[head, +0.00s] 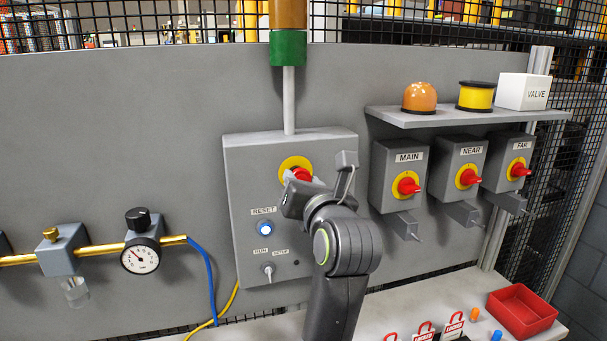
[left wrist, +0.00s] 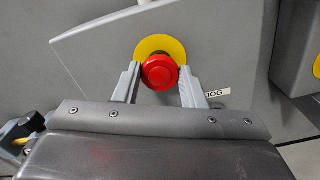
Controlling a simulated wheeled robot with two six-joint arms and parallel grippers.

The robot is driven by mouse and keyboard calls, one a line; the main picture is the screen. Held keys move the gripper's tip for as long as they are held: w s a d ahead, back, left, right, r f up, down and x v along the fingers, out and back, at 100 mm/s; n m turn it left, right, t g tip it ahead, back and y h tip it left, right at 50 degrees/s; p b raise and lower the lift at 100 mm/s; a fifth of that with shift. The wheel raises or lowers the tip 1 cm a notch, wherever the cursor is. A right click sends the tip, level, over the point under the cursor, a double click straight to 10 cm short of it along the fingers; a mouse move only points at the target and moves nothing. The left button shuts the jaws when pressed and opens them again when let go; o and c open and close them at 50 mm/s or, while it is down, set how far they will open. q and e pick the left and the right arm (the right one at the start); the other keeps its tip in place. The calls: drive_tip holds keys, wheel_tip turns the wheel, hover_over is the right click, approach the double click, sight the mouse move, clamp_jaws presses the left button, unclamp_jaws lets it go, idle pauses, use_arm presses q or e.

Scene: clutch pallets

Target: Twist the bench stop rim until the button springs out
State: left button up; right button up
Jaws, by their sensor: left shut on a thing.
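The bench stop is a red button (head: 301,173) on a yellow disc (head: 290,163), on the front of a grey control box (head: 240,190). My left gripper (head: 305,182) is at the button and partly hides it in the head view. In the left wrist view the round red button (left wrist: 160,72) sits between the two fingers of my left gripper (left wrist: 160,76), in front of the yellow disc (left wrist: 160,44). The fingers are shut on its rim, one on each side. My right gripper is not in view.
The box has a lit blue RESET button (head: 265,229) and a RUN/SETUP switch (head: 268,269). Right of it are MAIN (head: 390,180), NEAR (head: 457,170) and FAR (head: 507,160) switch boxes under a shelf (head: 450,116). A gauge (head: 140,255) is left; a red tray (head: 522,312) lies on the bench.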

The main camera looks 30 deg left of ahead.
use_arm(q)
drive_tip(key=shift+r+m+p, duration=0.1)
drive_tip(key=shift+m+p, duration=0.3)
drive_tip(key=shift+m, duration=0.5)
drive_tip(key=o, duration=1)
drive_tip(key=shift+d, duration=0.1)
